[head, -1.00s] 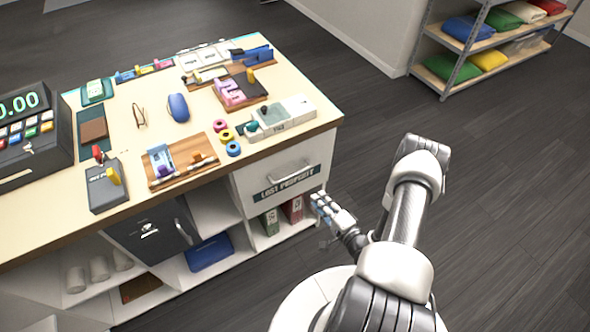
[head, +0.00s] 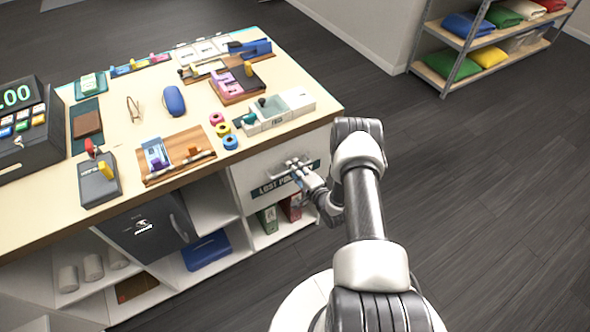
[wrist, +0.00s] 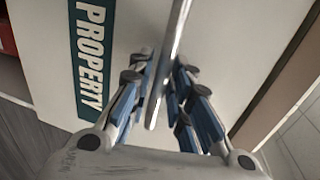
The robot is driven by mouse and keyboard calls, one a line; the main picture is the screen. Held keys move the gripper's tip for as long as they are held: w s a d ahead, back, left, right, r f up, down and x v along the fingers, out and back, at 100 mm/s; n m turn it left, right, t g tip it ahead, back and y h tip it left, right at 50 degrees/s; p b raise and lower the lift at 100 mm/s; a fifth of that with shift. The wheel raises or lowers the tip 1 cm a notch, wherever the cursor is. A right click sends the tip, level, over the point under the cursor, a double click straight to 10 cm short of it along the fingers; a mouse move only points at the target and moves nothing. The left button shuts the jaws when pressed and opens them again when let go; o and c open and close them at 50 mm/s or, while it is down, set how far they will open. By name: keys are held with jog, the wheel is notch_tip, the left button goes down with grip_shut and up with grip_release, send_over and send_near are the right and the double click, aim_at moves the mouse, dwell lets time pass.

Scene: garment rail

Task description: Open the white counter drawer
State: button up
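The white counter drawer (head: 262,173) is at the right end of the counter, with a dark "LOST PROPERTY" label on its front. It looks closed. Its metal bar handle (wrist: 172,60) runs between the fingers of my gripper (wrist: 163,82) in the wrist view. The fingers stand on both sides of the bar, with small gaps visible, so the gripper looks open around it. In the head view my gripper (head: 298,170) is at the handle, partly covering it and the label.
The countertop (head: 215,184) carries a till (head: 22,130), a wooden tray (head: 185,171), tape rolls (head: 223,129) and other small items. Open shelves with binders (head: 268,219) lie below the drawer. A storage rack (head: 455,55) stands at back right. The floor right of the counter is clear.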

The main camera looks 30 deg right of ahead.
jog(key=shift+w, duration=0.15)
jog(key=shift+c, duration=0.3)
grip_shut()
dwell(0.3)
